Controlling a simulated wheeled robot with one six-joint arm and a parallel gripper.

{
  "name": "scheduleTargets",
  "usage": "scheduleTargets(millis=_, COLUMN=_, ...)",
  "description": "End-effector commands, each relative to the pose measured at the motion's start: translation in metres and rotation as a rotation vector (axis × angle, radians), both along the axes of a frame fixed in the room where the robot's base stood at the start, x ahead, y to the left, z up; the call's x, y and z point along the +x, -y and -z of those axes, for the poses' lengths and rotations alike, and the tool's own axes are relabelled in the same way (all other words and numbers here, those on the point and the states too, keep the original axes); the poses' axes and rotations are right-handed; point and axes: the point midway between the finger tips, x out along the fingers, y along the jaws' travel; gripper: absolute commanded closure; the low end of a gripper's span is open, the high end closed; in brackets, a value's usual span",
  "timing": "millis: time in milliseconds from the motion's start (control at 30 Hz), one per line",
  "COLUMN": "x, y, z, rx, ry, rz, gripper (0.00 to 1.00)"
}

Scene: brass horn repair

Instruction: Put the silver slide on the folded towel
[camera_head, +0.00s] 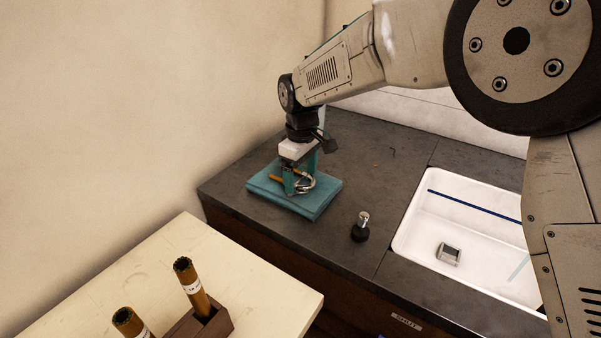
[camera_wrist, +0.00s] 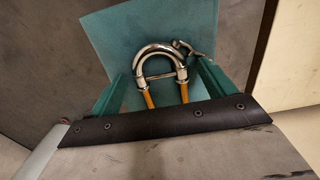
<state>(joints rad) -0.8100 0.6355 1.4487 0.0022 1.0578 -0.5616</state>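The silver slide (camera_head: 308,183) is a U-shaped silver bow with brass-coloured tubes. It appears to lie on the teal folded towel (camera_head: 318,206) at the counter's back left. In the wrist view, the slide (camera_wrist: 158,56) shows over the towel (camera_wrist: 105,35), with the tube ends hidden by the black gripper edge. My gripper (camera_head: 302,176) points down over the towel. Its teal fingers (camera_wrist: 162,72) stand apart on either side of the slide, with visible gaps. The gripper looks open and holds nothing.
A small black-based piece with a silver top (camera_head: 361,226) stands on the dark counter (camera_head: 390,150) near its front edge. A white sink (camera_head: 415,238) at right holds a small grey block (camera_head: 449,254). A pale table (camera_head: 100,285) at front left carries brown tubes (camera_head: 191,284) in a wooden holder.

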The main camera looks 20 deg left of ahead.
Motion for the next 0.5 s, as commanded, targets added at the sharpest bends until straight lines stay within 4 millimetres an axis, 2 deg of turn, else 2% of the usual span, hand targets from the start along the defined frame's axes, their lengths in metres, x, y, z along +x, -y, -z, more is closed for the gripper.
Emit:
scheduleTargets(millis=133, x=0.000, y=0.000, z=-0.004, rx=0.001, ry=0.001, rz=0.000, gripper=0.18)
scheduleTargets(millis=233, x=0.000, y=0.000, z=-0.015, rx=0.001, ry=0.001, rz=0.000, gripper=0.18)
scheduleTargets(millis=500, x=0.001, y=0.000, z=-0.072, rx=0.004, ry=0.003, rz=0.000, gripper=0.18)
